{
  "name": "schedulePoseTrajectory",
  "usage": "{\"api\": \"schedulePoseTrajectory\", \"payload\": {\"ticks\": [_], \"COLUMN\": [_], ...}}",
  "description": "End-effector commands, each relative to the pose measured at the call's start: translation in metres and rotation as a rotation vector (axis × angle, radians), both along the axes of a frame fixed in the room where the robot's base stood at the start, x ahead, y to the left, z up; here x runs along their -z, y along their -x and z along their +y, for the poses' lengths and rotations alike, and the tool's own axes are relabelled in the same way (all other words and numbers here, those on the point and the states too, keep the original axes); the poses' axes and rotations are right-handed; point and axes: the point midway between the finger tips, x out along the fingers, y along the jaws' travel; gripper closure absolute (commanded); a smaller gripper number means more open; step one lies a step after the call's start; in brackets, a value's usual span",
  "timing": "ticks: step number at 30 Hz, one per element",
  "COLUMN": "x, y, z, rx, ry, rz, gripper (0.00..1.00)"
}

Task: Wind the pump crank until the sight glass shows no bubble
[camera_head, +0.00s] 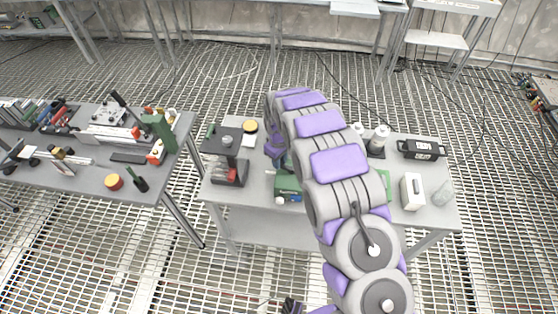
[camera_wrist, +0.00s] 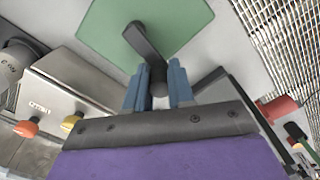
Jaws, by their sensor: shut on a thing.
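The pump crank (camera_wrist: 143,42) is a dark arm over a green square housing (camera_wrist: 180,32) in the wrist view. Its handle end sits between the two blue fingers of my gripper (camera_wrist: 158,76), which is shut on it. In the head view my gripper (camera_head: 275,152) reaches down to the middle of the right-hand bench, beside a green block (camera_head: 289,185), partly covered by my arm. I cannot make out the sight glass or any bubble in either view. The crank is hidden in the head view.
The bench (camera_head: 260,215) holds a dark press-like stand (camera_head: 228,150) at left, and a black case (camera_head: 421,149), white box (camera_head: 412,191) and clear jar (camera_head: 443,193) at right. A steel box (camera_wrist: 75,82) with orange and yellow knobs lies left of my gripper in the wrist view.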

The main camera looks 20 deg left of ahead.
Motion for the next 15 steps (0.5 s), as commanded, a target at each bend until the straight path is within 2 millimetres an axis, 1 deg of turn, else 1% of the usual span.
{"api": "schedulePoseTrajectory", "payload": {"ticks": [15], "x": [-0.001], "y": [-0.023], "z": [-0.001], "rx": [0.489], "ry": [-0.004], "rz": [-0.005], "gripper": [1.0]}}
